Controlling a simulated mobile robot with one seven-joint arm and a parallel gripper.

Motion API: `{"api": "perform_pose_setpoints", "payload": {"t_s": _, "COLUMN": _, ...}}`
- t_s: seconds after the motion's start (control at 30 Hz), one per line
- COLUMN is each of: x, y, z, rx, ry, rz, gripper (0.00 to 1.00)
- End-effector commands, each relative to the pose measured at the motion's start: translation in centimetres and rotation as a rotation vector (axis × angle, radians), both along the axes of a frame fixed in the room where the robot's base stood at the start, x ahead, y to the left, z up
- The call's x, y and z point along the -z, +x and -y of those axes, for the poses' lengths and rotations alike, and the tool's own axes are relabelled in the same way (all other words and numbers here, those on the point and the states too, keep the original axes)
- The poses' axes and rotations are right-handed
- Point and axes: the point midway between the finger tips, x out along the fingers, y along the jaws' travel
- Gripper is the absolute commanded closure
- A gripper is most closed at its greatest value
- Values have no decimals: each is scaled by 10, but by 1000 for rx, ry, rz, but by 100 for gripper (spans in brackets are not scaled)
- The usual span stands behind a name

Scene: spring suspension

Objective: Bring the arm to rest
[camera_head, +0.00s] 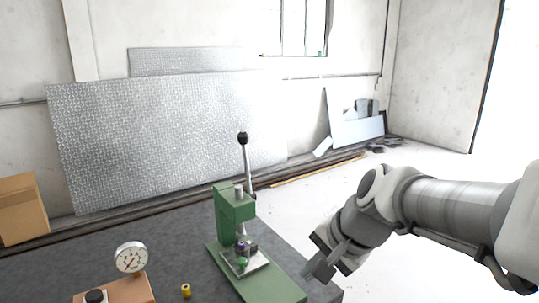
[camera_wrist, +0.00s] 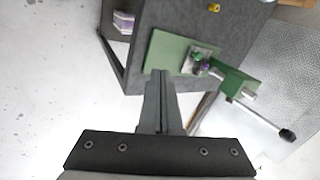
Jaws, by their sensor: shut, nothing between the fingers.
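My gripper (camera_head: 318,268) hangs at the end of my arm, by the right edge of the dark table in the head view. In the wrist view its fingers (camera_wrist: 160,78) are together with nothing between them. They point toward the table edge beside the green press's base (camera_wrist: 168,52). The green lever press (camera_head: 232,212) stands on the table to the left of my gripper, with its black-knobbed lever (camera_head: 246,160) upright. Small purple and green parts (camera_head: 241,255) sit at the press's plate. I cannot tell how far the fingers are from the press base.
A dial gauge (camera_head: 131,257) on an orange-brown stand is at the left front of the table (camera_head: 165,240). A cardboard box (camera_head: 22,210) stands far left. The floor (camera_head: 420,170) to the right is open.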

Motion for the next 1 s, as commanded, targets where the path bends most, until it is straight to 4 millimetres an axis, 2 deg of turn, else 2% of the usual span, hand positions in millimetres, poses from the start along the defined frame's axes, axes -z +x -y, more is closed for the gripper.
{"api": "perform_pose_setpoints", "payload": {"t_s": 0.03, "x": -6, "y": -17, "z": 6, "rx": -70, "ry": -65, "rz": 38, "gripper": 100}}
{"api": "perform_pose_setpoints", "payload": {"t_s": 0.2, "x": -12, "y": -65, "z": 29, "rx": -301, "ry": -294, "rz": 130, "gripper": 100}}
{"api": "perform_pose_setpoints", "payload": {"t_s": 0.3, "x": -13, "y": -89, "z": 42, "rx": -419, "ry": -417, "rz": 168, "gripper": 100}}
{"api": "perform_pose_setpoints", "payload": {"t_s": 0.43, "x": -12, "y": -110, "z": 57, "rx": -528, "ry": -540, "rz": 196, "gripper": 100}}
{"api": "perform_pose_setpoints", "payload": {"t_s": 0.6, "x": -11, "y": -122, "z": 66, "rx": -595, "ry": -616, "rz": 208, "gripper": 100}}
{"api": "perform_pose_setpoints", "payload": {"t_s": 1.0, "x": -11, "y": -122, "z": 67, "rx": -602, "ry": -622, "rz": 209, "gripper": 100}}
